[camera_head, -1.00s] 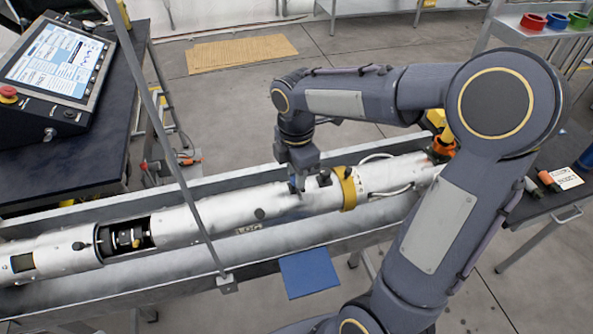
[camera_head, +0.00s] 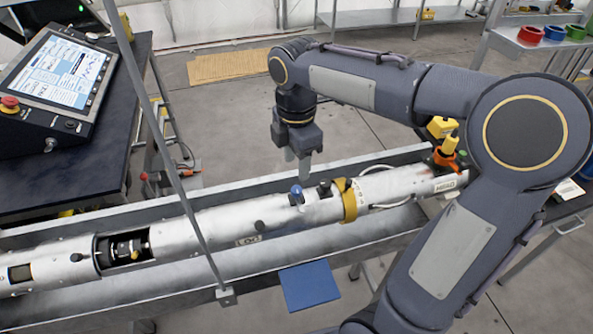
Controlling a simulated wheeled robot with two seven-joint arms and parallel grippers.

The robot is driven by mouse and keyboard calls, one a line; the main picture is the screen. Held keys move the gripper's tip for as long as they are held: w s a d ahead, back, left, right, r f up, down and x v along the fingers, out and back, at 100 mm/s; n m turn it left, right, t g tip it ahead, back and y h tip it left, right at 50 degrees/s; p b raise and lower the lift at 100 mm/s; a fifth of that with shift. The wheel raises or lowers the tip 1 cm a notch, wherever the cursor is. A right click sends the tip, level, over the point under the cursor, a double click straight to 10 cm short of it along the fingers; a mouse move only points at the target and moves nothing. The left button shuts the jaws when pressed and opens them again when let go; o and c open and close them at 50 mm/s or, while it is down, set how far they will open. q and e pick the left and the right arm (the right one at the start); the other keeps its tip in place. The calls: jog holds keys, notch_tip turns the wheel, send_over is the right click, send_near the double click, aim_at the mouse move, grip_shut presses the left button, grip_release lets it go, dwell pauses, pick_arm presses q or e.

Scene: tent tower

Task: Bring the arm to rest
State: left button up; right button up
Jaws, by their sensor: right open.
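My right arm reaches in from the right and bends down to my right gripper (camera_head: 304,172). The gripper points down, open and empty, above the white tube (camera_head: 225,218). A blue-topped knob (camera_head: 296,194) on the tube shows just below and left of the fingertips, apart from them as far as I can tell. Dark fittings and a yellow collar (camera_head: 348,200) sit on the tube to the right of the knob. My left gripper is not in view.
The tube lies in a long grey trough (camera_head: 200,273). A thin metal post (camera_head: 187,205) slants in front of it. A console with a screen (camera_head: 62,68) stands on the left table. A blue plate (camera_head: 309,286) is at the trough's front. Coloured rings (camera_head: 553,33) stand on a shelf at upper right.

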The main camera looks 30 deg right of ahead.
jog(key=shift+r, duration=0.25)
dwell(0.3)
jog(key=shift+s+m, duration=0.3)
jog(key=shift+s, duration=0.05)
jog(key=s+a+f+m+t+y, duration=0.2)
jog(key=s+m, duration=0.6)
jog(key=m, duration=0.1)
jog(key=s+a+f+m+t+y, duration=0.1)
jog(key=s+a+f+m+t, duration=0.1)
jog(key=s+m, duration=0.6)
jog(key=shift+f+m+t+y, duration=0.45)
jog(key=shift+m+t, duration=0.35)
jog(key=shift+m, duration=0.2)
jog(key=shift+s, duration=0.1)
jog(key=shift+c, duration=0.5)
